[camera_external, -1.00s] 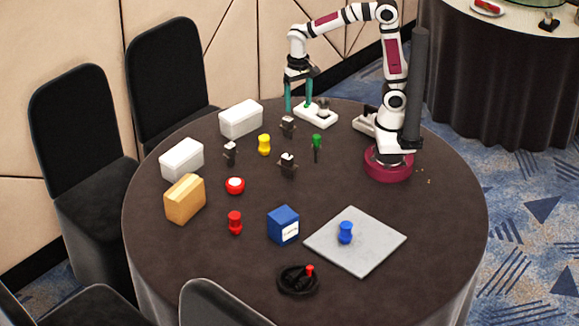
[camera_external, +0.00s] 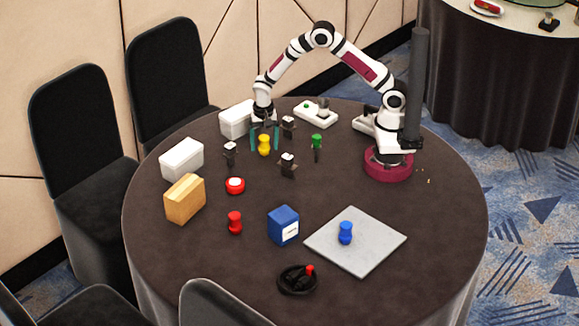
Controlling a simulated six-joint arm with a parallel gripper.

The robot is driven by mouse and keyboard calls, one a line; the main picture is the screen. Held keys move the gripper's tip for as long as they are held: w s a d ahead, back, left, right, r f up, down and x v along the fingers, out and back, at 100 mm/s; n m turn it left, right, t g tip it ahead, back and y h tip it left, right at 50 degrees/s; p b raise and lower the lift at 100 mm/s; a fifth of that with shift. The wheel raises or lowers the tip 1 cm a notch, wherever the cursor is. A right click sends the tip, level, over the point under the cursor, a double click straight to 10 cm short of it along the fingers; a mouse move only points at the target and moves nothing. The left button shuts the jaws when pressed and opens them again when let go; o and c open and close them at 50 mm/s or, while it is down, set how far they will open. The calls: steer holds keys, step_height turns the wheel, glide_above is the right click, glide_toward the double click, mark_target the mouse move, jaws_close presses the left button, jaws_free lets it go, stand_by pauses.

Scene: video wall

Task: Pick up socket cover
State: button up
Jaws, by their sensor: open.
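My gripper (camera_external: 264,149) has two teal fingers pointing down, apart, with nothing held. It is low over the far left part of the round table. A yellow knob-shaped piece (camera_external: 264,145) shows between the fingers; I cannot tell whether they touch it. I cannot tell for sure which thing is the socket cover. A white flat device (camera_external: 316,113) with a green spot and dark parts lies at the back of the table, right of my gripper. Small dark pieces with light tops (camera_external: 288,165) stand nearby.
White boxes (camera_external: 181,159), a wooden block (camera_external: 185,199), a red-and-white button (camera_external: 235,185), a red knob (camera_external: 235,222) and a blue box (camera_external: 283,226) stand around. A grey plate (camera_external: 372,255) holds a blue knob (camera_external: 345,232). A green-topped piece (camera_external: 316,146) stands right of my gripper.

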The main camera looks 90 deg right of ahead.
steer(key=shift+f, duration=0.65)
jaws_close()
steer(key=shift+r, duration=0.15)
